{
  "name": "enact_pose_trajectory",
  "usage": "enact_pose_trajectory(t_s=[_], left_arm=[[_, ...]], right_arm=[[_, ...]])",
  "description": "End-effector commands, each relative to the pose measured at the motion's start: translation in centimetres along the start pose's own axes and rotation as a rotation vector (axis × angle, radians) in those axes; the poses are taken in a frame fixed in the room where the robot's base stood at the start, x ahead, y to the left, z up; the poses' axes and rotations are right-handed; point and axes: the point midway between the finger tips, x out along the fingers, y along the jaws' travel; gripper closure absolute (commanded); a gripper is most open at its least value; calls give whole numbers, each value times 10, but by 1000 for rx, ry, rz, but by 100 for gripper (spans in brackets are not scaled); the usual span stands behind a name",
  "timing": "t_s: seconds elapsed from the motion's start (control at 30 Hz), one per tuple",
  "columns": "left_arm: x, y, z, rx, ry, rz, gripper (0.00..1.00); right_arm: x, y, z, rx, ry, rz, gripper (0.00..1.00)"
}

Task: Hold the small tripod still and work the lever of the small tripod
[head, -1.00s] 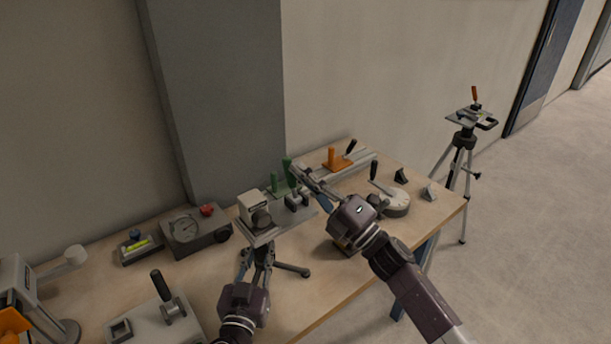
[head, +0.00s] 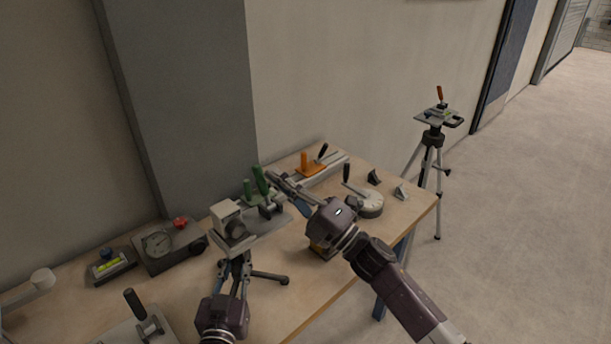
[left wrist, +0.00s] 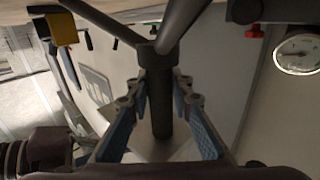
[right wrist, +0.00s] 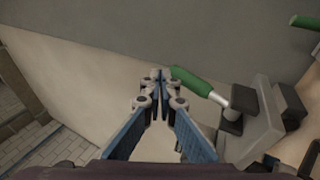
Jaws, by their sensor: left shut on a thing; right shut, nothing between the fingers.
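In the right wrist view the green handle (right wrist: 195,81) runs on a silver rod into a dark clamp. My right gripper (right wrist: 158,76) is shut and empty, fingertips right beside the handle's end; I cannot tell whether they touch.
A grey gauge box with a red knob (head: 181,223) and a level block (head: 110,265) stand left. An orange slide fixture (head: 312,166) and a round dial with a crank (head: 368,204) stand right. A taller tripod (head: 433,140) stands on the floor beyond the bench.

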Motion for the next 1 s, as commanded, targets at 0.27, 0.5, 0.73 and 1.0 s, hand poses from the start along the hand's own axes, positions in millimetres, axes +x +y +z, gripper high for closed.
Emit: enact_pose_trajectory(t_s=[0.27,0.5,0.73,1.0], left_arm=[[0,0,2,-2,-3,-1,100],[0,-1,2,-2,-4,-2,100],[0,-1,2,-1,-4,-2,100],[0,-1,2,0,-4,-2,100]], right_arm=[[-42,44,5,-3,0,-2,100],[-71,77,8,-1,-1,-2,100],[-82,89,8,0,0,-1,100],[-82,90,8,0,0,0,100]])
